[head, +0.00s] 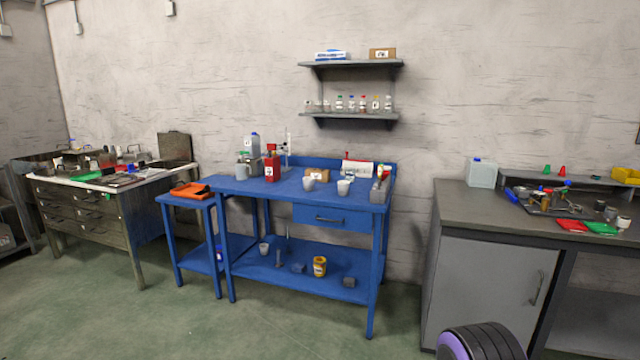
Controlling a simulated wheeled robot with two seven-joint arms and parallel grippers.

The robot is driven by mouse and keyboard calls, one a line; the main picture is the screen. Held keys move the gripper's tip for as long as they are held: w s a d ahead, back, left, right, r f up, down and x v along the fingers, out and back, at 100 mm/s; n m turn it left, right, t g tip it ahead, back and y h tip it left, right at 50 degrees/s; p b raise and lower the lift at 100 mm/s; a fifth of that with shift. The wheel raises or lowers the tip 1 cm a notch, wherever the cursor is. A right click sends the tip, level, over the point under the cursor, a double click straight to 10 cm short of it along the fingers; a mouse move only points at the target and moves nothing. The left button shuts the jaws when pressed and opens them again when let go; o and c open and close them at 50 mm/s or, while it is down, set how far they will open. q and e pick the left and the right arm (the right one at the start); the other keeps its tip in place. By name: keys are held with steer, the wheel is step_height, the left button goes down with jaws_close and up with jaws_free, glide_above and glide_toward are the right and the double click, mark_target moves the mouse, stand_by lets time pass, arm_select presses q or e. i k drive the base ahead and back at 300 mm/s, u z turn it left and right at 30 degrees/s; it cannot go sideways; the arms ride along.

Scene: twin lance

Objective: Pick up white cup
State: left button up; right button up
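Two white cups stand on the blue workbench (262,190) in the head view. One white cup (308,184) is near the middle of the top. The other white cup (343,188) is a little to its right, closer to the front edge. A further pale cup (264,249) stands on the bench's lower shelf at the left. Neither of my grippers shows in this view. The bench is some distance away across the floor.
A red bottle (272,167), a cardboard box (317,174) and a grey holder with tools (380,189) share the bench top. A grey cabinet (482,290) stands to the right. Green floor (190,325) is open in front of the bench.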

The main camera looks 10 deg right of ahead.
mark_target(343, 185)
steer(key=z, duration=0.1)
steer(key=i, duration=2)
steer(key=z, duration=0.55)
